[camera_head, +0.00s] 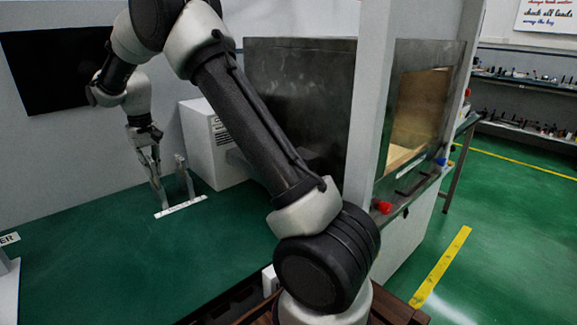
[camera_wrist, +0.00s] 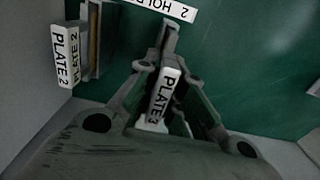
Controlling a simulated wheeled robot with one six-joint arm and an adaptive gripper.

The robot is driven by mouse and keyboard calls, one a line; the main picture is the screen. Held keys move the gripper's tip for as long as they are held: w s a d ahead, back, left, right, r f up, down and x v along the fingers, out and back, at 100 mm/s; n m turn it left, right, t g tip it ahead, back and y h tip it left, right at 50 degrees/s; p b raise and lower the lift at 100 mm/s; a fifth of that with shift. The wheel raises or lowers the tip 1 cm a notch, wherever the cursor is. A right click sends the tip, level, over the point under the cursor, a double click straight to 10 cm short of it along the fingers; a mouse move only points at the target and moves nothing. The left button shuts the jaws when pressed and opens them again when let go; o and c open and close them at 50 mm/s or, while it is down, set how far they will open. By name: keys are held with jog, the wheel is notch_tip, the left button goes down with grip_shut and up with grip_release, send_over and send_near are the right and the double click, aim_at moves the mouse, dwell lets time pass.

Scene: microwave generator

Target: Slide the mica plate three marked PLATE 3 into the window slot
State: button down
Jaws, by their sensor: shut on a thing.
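My gripper (camera_head: 158,185) points down at the back left of the green bench in the head view. In the wrist view, my gripper (camera_wrist: 170,40) is shut on the PLATE 3 plate, whose white label (camera_wrist: 163,97) shows between the fingers. The fingers hide most of the plate. A second piece marked PLATE 2 (camera_wrist: 66,57) stands upright to the left, apart from my gripper. A white holder label (camera_wrist: 165,8), partly cut off, lies at the top of the wrist view. I cannot make out the window slot for certain in either view.
A large dark metal cabinet (camera_head: 300,85) and a pale post (camera_head: 370,100) stand farther right. A red knob (camera_head: 383,207) sits on the right-hand ledge.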

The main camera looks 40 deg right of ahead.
aim_at(149, 158)
jog(key=shift+r, duration=1.8)
